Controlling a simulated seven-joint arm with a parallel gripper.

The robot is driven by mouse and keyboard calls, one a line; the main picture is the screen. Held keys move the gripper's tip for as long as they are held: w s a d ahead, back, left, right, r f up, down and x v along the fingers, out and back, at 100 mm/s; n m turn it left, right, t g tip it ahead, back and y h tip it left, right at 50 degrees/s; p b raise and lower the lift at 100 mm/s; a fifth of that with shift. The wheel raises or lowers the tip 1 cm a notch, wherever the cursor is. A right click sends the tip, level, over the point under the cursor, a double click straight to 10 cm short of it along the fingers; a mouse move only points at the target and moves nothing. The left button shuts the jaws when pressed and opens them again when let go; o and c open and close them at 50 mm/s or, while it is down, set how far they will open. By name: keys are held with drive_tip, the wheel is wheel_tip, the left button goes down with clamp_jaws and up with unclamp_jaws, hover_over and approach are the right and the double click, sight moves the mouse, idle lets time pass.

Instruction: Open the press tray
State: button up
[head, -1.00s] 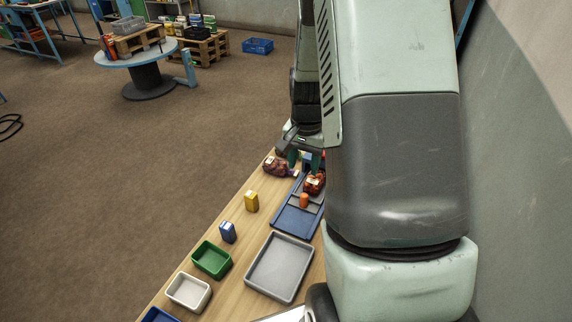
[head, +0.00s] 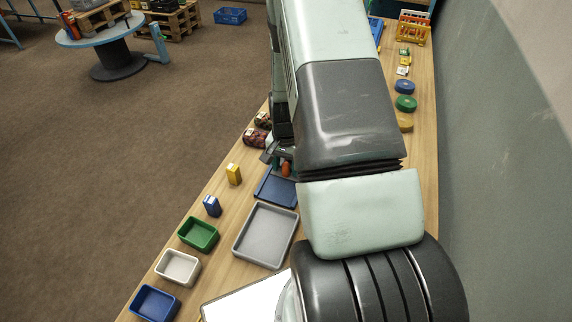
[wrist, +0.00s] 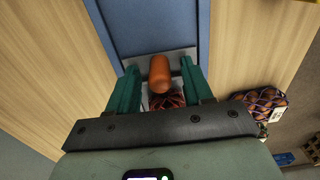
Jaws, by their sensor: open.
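The press tray (head: 277,188) is a long blue tray on the wooden bench, half hidden by my arm in the head view. The wrist view shows its blue floor (wrist: 155,25) and a pale grey plate. An upright orange knob (wrist: 160,70) stands at the plate, and also shows in the head view (head: 286,169). A dark red netted sack (wrist: 166,101) lies just behind the knob, partly hidden. My gripper (wrist: 160,78) is open, with its green fingers on either side of the knob. Contact cannot be told.
Netted sacks (head: 255,138) lie left of the tray, one close to my gripper in the wrist view (wrist: 262,102). Bare wood flanks the press tray.

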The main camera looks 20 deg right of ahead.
clamp_jaws()
idle(0.3)
drive_tip(key=s+a, duration=0.4)
drive_tip(key=shift+s+a, duration=0.2)
unclamp_jaws()
